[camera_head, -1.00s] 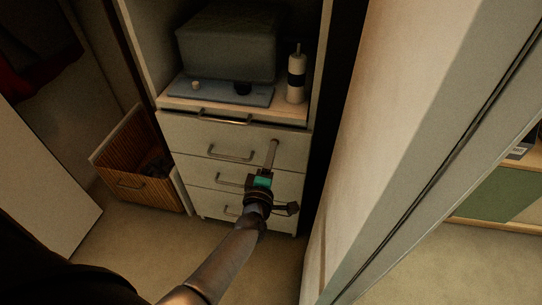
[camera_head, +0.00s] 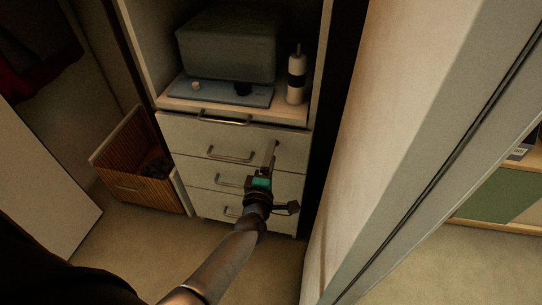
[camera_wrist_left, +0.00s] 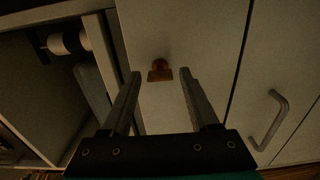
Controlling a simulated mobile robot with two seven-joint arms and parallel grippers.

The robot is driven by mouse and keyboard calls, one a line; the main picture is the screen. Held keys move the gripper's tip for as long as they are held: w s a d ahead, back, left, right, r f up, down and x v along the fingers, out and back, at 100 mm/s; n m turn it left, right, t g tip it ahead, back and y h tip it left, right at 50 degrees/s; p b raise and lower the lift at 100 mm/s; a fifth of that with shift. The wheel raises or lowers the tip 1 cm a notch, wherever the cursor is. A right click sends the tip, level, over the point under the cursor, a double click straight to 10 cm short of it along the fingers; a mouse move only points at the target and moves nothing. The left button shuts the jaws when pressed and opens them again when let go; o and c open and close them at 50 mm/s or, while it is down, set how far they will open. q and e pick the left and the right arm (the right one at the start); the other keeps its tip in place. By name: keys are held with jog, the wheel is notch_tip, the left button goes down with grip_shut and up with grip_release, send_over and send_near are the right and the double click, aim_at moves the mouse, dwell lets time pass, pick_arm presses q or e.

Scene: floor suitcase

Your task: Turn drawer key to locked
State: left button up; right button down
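The drawer key (camera_wrist_left: 160,71) is small and orange-brown, and sticks out of the pale top drawer front (camera_head: 196,137). In the left wrist view its head lies between and slightly beyond my two fingertips, with a gap on each side. My left gripper (camera_head: 270,152) is open in front of the right part of that drawer front. In the head view the fingers hide the key. I cannot tell the lock's state from these frames. My right gripper is not in view.
The drawers have metal handles, such as the second one (camera_head: 231,154). Above stand a grey-green box (camera_head: 228,42), a blue-grey tray (camera_head: 213,92) and a white bottle (camera_head: 296,80). A wicker basket (camera_head: 135,170) stands left. A pale wall edge (camera_head: 385,150) rises close on the right.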

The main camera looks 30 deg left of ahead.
pick_arm(q)
jog(key=shift+o, duration=0.4)
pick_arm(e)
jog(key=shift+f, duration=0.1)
pick_arm(q)
jog(key=p+v, duration=0.4)
jog(key=v, duration=1.1)
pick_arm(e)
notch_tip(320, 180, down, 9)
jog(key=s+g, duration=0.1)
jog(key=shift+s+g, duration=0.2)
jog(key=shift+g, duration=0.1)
pick_arm(q)
jog(key=shift+s, duration=0.1)
